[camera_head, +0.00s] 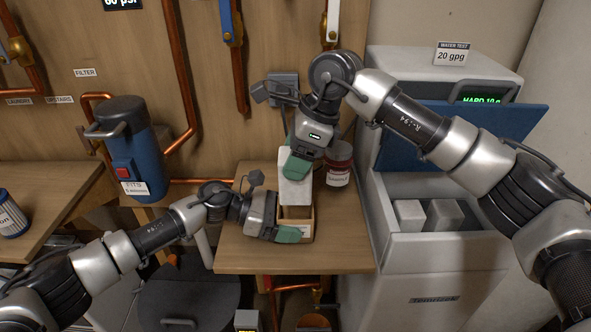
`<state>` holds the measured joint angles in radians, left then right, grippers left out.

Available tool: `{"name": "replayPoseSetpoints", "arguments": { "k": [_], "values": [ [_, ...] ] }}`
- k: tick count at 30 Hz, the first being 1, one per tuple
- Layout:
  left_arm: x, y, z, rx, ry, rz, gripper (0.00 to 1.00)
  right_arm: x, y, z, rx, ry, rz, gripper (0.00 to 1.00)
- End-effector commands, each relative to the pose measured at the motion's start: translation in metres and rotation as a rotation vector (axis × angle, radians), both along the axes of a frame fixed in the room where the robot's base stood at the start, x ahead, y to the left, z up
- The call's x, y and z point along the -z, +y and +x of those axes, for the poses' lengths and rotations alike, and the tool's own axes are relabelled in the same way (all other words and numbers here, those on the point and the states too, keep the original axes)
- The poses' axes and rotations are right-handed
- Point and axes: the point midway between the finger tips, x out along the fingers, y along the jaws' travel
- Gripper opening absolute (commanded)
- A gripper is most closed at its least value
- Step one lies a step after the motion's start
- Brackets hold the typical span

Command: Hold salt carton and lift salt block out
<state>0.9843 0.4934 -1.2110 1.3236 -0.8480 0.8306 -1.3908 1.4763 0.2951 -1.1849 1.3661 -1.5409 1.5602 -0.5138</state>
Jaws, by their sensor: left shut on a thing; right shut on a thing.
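The salt carton (296,213) is a small brown open-topped box standing on the wooden shelf. My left gripper (290,228) is low beside it and shut on it, with a green fingertip across its front. A white salt block (294,190) stands upright above the carton, its lower end at or just inside the carton's opening; I cannot tell exactly. My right gripper (298,165) comes from above and is shut on the upper part of the block. Part of the carton is hidden by my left gripper.
The wooden shelf (345,248) is clear at front right. Further right, a softener cabinet (440,255) has its blue lid (470,130) raised and white blocks (410,215) inside. A blue filter housing (130,150) stands left.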

Motion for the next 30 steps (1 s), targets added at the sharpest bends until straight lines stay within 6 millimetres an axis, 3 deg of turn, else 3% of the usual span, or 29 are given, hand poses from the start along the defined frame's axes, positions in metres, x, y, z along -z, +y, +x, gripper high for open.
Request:
{"name": "replayPoseSetpoints", "arguments": {
  "k": [8, 9, 12, 22, 30],
  "values": [
    [0.002, 0.000, 0.000, 0.000, 0.002, 0.002, 0.66, -0.004, 0.000, 0.000, 0.001, -0.002, 0.003, 0.20],
    [0.002, 0.000, 0.000, 0.001, 0.001, 0.002, 0.84, -0.004, 0.000, 0.000, 0.001, -0.002, 0.003, 0.20],
    [0.001, 0.000, 0.000, 0.001, 0.001, 0.002, 1.00, -0.004, 0.000, 0.000, 0.000, -0.001, 0.003, 0.20],
    [-0.001, 0.006, 0.001, -0.002, 0.000, 0.001, 1.00, -0.004, 0.000, 0.000, 0.000, -0.001, 0.003, 0.20],
    [-0.013, 0.050, 0.001, -0.005, 0.002, 0.002, 1.00, -0.004, 0.000, 0.000, 0.000, -0.001, 0.003, 0.20]
  ]
}}
